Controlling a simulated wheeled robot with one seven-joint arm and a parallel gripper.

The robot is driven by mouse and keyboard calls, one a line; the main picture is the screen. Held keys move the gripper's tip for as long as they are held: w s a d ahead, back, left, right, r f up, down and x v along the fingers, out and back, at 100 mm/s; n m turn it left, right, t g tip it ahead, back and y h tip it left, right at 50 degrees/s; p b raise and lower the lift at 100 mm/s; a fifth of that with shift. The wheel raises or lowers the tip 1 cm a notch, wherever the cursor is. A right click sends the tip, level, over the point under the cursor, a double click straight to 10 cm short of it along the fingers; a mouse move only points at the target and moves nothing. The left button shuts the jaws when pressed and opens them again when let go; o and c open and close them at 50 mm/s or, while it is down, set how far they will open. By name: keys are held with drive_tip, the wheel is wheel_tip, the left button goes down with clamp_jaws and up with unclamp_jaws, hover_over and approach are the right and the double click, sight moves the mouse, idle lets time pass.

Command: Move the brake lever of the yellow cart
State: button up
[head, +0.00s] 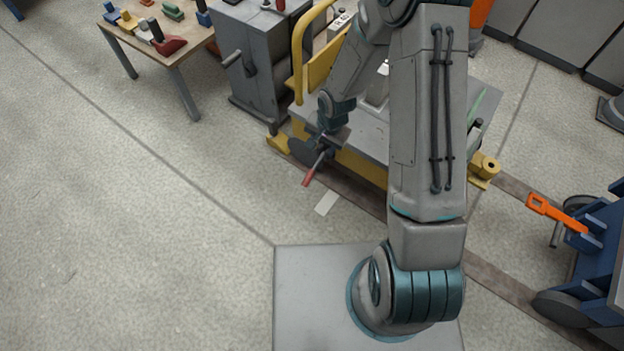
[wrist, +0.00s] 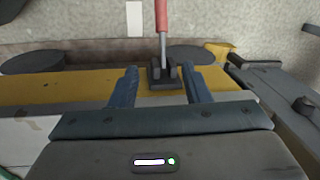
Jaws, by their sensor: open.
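The yellow cart (head: 360,165) stands at the upper middle of the head view, partly hidden behind my arm. Its yellow edge (wrist: 70,86) crosses the wrist view. The brake lever (head: 314,168) has a red grip and sticks out from the cart's near side, low over the floor. In the wrist view the lever (wrist: 162,18) rises from a dark bracket (wrist: 163,74) on that edge. My gripper (head: 327,140) is at the lever's cart end. In the wrist view my gripper (wrist: 160,70) is open, a finger on each side of the bracket in the picture; I see no contact.
A grey cabinet with a crank (head: 265,60) stands left of the cart, close to its yellow handle (head: 298,50). A wooden table (head: 128,40) with several coloured objects is at upper left. A blue cart (head: 597,245) with an orange lever (head: 555,213) is at right. The left floor is clear.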

drive_tip(key=b, duration=0.1)
approach(313, 169)
drive_tip(key=f+b, duration=0.1)
drive_tip(key=f, duration=0.2)
drive_tip(key=a+f+b, duration=0.1)
drive_tip(key=f+b, duration=0.1)
drive_tip(key=f, duration=0.2)
drive_tip(key=w+f+b, duration=0.1)
drive_tip(key=f+b, duration=0.1)
drive_tip(key=f, duration=0.2)
drive_tip(key=shift+a+f, duration=0.2)
drive_tip(key=shift+f, duration=0.05)
